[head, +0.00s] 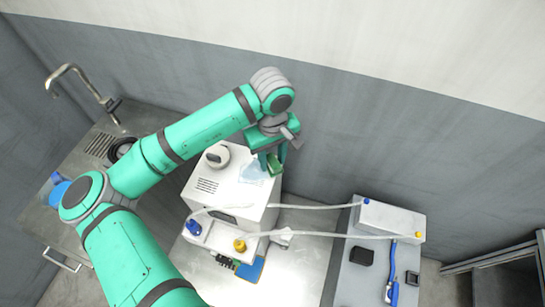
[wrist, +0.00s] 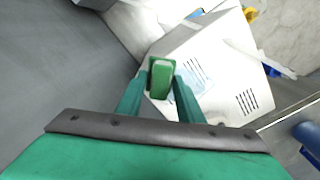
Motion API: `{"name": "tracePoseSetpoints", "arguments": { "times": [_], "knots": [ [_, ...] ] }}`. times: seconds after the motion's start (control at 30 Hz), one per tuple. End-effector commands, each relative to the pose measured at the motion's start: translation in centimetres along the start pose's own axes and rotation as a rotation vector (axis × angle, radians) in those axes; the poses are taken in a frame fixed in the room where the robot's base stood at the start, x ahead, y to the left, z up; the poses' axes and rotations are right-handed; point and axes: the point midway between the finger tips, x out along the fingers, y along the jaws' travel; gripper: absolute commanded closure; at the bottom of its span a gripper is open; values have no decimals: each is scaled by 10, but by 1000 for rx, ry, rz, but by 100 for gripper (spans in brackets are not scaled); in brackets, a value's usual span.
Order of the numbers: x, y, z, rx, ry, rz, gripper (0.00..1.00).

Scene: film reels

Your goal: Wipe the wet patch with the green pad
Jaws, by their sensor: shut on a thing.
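The green pad (head: 274,168) is held between the fingers of my gripper (head: 276,158), at the right back edge of the white machine's top. The pad also shows in the wrist view (wrist: 161,78), between the two green fingers. The wet patch (head: 253,173) is a pale blue area on the white machine (head: 222,182), just left of the pad in the head view. In the wrist view the patch (wrist: 188,85) lies right of the pad, partly hidden by a finger. I cannot tell whether the pad touches the machine's top.
A round grey knob (head: 217,155) stands on the machine's top, left of the patch. White hoses (head: 320,206) run from the machine to a grey unit (head: 385,222) at right. A sink counter (head: 85,160) is at left. The wall is close behind my gripper.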

Motion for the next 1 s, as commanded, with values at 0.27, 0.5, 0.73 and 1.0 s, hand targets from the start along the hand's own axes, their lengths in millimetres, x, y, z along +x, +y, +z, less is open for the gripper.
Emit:
{"name": "tracePoseSetpoints", "arguments": {
  "times": [0.27, 0.5, 0.73, 1.0],
  "knots": [
    [5, 0, 0, 0, 0, 0, 84],
    [9, 0, 0, 0, 0, 1, 84],
    [13, 0, 0, 0, 0, 1, 84],
    [14, -1, -2, -1, 0, 1, 84]
  ]
}}
